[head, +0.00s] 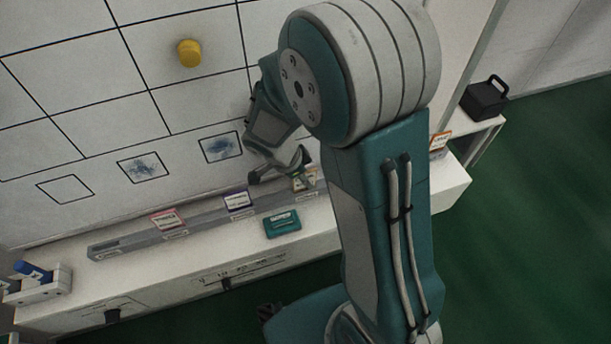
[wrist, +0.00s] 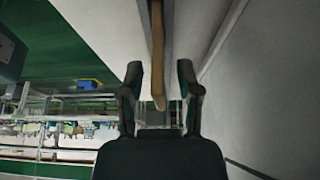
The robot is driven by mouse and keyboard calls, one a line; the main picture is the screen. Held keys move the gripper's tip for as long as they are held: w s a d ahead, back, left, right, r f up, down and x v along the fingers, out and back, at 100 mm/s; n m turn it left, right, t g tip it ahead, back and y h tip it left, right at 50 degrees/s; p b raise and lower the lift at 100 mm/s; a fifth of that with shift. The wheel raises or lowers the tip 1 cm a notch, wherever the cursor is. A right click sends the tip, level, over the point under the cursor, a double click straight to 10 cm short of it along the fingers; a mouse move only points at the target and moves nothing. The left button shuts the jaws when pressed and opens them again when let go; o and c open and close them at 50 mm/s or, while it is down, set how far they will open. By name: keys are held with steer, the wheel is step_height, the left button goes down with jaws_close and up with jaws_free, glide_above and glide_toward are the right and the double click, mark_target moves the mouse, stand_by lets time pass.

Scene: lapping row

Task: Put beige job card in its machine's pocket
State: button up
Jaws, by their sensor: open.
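A card with a beige edge (head: 304,182) stands at the right part of the grey rail, partly hidden by my gripper and arm. My gripper (head: 280,168) is open, right beside and above this card. In the wrist view, a thin tan strip, seen edge-on (wrist: 158,75), lies between the two open fingers (wrist: 160,92); it looks like the card. The fingers stand apart from it on both sides. I cannot read the card's text, and which pocket belongs to it does not show.
The grey rail (head: 120,246) also holds a red-edged card (head: 166,219) and a purple-edged card (head: 238,201). A teal box (head: 282,223) lies in front. An orange-edged card (head: 440,141) and a black case (head: 485,98) are at right. A marker holder (head: 38,287) is at left. The gridded board rises behind.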

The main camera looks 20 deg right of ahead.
steer(key=v, duration=1.2)
steer(key=s+d+r+n+t+y, duration=0.2)
steer(key=s+r+n, duration=0.4)
steer(key=n, duration=0.3)
steer(key=s+d+r+n+t+y, duration=0.2)
steer(key=s+r+n, duration=0.3)
steer(key=s+n, duration=0.3)
steer(key=shift+s+d+r+n+t+y, duration=0.15)
steer(key=shift+d+r+n+t+y, duration=0.3)
steer(key=shift+t, duration=0.45)
